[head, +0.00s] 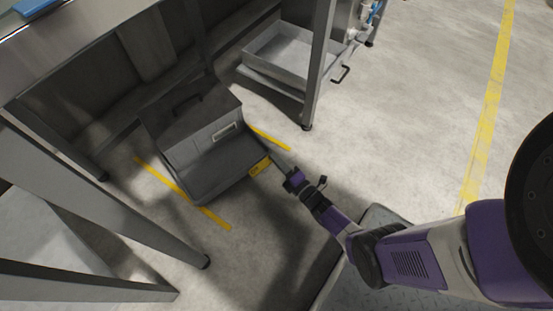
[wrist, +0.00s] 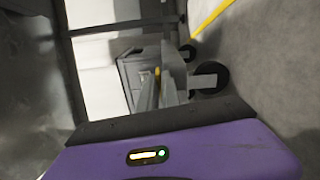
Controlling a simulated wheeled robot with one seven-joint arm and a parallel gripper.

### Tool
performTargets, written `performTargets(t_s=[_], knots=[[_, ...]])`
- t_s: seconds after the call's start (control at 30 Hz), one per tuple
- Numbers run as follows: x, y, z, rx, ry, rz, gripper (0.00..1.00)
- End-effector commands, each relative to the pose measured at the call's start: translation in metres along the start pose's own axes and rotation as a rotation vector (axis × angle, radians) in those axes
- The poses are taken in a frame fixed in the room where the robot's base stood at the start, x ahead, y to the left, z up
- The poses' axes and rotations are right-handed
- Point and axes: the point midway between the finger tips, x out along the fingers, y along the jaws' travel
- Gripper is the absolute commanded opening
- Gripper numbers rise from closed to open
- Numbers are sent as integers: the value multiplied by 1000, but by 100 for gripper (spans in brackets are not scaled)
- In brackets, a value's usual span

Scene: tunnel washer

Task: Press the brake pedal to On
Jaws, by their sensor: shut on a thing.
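The grey cart (head: 215,160) stands on the floor under the machine frame. A small yellow tab with dark marking, which looks like the brake pedal (head: 260,166), sits low at the cart's right front corner. My gripper (head: 275,156) reaches down to that corner from the right, its tips right beside the pedal. In the wrist view, my gripper's fingers (wrist: 148,92) are close together, with a strip of the yellow pedal (wrist: 157,73) showing at their tips. The fingers hide much of the pedal, so its tilt cannot be told.
A metal tray (head: 290,52) stands behind, near a steel leg (head: 320,65). Another steel leg (head: 150,200) rises at left. Yellow floor lines (head: 185,193) flank the cart. Open floor (head: 430,80) lies to the right.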

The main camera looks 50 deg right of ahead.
Motion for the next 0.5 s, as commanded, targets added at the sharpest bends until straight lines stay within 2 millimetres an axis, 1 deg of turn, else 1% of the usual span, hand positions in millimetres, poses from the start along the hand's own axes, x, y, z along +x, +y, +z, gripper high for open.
performTargets(t_s=[0.23, 0.5], knots=[[0, -10, -3, 221, 5, -2, 0], [0, -15, -3, 342, 1, -2, 0]])
